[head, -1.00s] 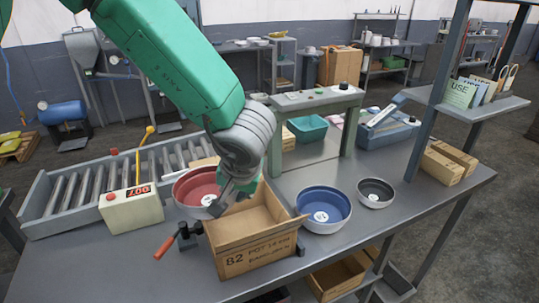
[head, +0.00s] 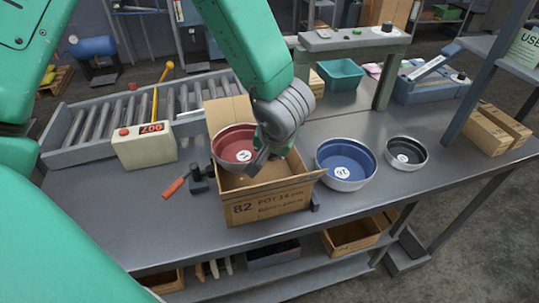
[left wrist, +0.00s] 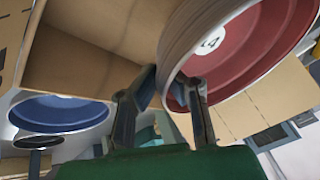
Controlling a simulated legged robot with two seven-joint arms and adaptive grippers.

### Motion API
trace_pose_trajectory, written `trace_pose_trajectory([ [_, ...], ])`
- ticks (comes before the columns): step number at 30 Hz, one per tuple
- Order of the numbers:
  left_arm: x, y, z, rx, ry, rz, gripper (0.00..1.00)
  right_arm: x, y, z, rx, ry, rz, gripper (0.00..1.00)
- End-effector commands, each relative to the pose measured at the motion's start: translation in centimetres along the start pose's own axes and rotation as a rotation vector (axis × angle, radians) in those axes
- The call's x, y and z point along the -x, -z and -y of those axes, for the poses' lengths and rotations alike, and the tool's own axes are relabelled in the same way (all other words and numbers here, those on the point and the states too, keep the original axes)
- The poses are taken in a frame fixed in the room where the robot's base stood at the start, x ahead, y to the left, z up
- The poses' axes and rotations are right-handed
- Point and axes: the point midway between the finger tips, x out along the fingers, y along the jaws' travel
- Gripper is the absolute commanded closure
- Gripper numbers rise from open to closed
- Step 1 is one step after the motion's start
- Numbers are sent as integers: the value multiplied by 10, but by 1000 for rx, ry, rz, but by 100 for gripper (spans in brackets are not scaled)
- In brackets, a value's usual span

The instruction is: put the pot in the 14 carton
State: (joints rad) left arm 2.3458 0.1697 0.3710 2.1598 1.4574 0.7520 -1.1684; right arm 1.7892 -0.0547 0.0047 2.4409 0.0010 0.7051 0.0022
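The red pot (head: 229,148) carries a white label that reads 14 in the left wrist view (left wrist: 245,62). My left gripper (head: 258,163) is shut on its rim; in the left wrist view its two fingers (left wrist: 168,92) lie on either side of the pot wall. The pot is tilted and held over the left and back part of an open cardboard carton (head: 268,207). The carton front is printed 82 and POT 14. I cannot tell whether the pot touches the carton. My right gripper is not in view.
A blue pot (head: 346,160) and a smaller dark pot (head: 406,154) stand right of the carton. A clamp with a red handle (head: 174,187) is at its left. A roller conveyor (head: 110,116) and a scale box (head: 145,147) lie behind left. The front left tabletop is clear.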

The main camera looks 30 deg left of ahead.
Motion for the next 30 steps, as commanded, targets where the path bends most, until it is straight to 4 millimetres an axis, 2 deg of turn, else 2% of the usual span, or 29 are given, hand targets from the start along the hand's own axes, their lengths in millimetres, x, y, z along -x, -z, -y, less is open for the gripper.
trace_pose_trajectory([
  [1,-5,-1,0,0,0,0,100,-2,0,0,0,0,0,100],
  [11,-6,-2,0,2,0,0,100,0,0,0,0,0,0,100],
  [12,-6,-2,0,2,0,-1,83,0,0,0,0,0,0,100],
  [13,-6,-2,0,2,0,-1,74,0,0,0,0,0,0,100],
  [24,-4,0,-1,2,0,-2,74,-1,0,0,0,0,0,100],
  [26,0,0,0,1,-1,-2,74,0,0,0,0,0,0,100],
  [30,23,1,0,2,-1,-4,74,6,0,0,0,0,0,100],
])
